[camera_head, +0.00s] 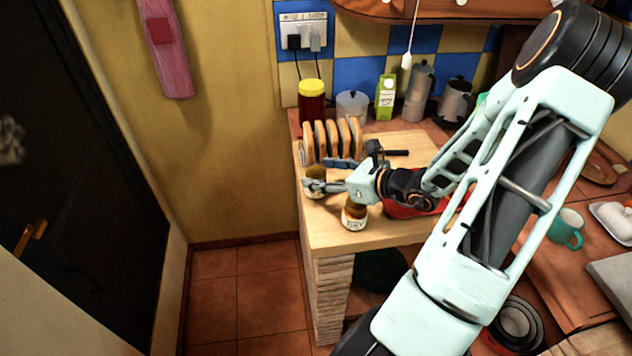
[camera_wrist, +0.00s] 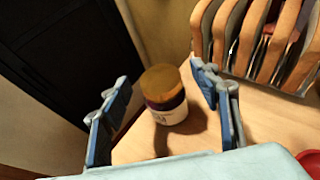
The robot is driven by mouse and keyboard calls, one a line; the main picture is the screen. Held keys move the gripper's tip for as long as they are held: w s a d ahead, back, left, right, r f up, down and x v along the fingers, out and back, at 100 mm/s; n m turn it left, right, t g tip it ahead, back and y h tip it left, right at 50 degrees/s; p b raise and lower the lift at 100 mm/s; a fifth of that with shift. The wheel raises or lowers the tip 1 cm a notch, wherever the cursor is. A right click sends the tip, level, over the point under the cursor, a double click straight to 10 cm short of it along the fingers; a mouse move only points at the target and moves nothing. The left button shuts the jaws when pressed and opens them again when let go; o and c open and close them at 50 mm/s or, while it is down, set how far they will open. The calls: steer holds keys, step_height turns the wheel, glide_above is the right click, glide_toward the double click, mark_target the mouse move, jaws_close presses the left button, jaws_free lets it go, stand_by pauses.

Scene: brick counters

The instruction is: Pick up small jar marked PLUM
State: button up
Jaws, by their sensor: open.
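Two small jars with brown lids stand on the light wooden board at the counter's left end. One jar (camera_head: 316,173) is at my gripper, partly covered by its fingers. The wrist view shows this jar (camera_wrist: 164,97) upright between my fingers, with a gold-brown lid, dark purple contents and a white label. The other jar (camera_head: 355,214) stands nearer the board's front edge, below my wrist. No label lettering can be read, so I cannot tell which is PLUM. My gripper (camera_head: 324,186) is open; in the wrist view its blue-padded fingers (camera_wrist: 162,82) are on either side of the jar.
A wooden slotted rack (camera_head: 332,138) stands just behind the jar, close to my gripper. A red dish (camera_head: 400,209) lies right, under my arm. A yellow-lidded jar (camera_head: 312,102), grey canister (camera_head: 351,105) and green carton (camera_head: 385,97) line the back. Left of the counter is open floor.

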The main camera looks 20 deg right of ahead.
steer(key=shift+w, duration=0.1)
steer(key=c, duration=1.6)
jaws_close()
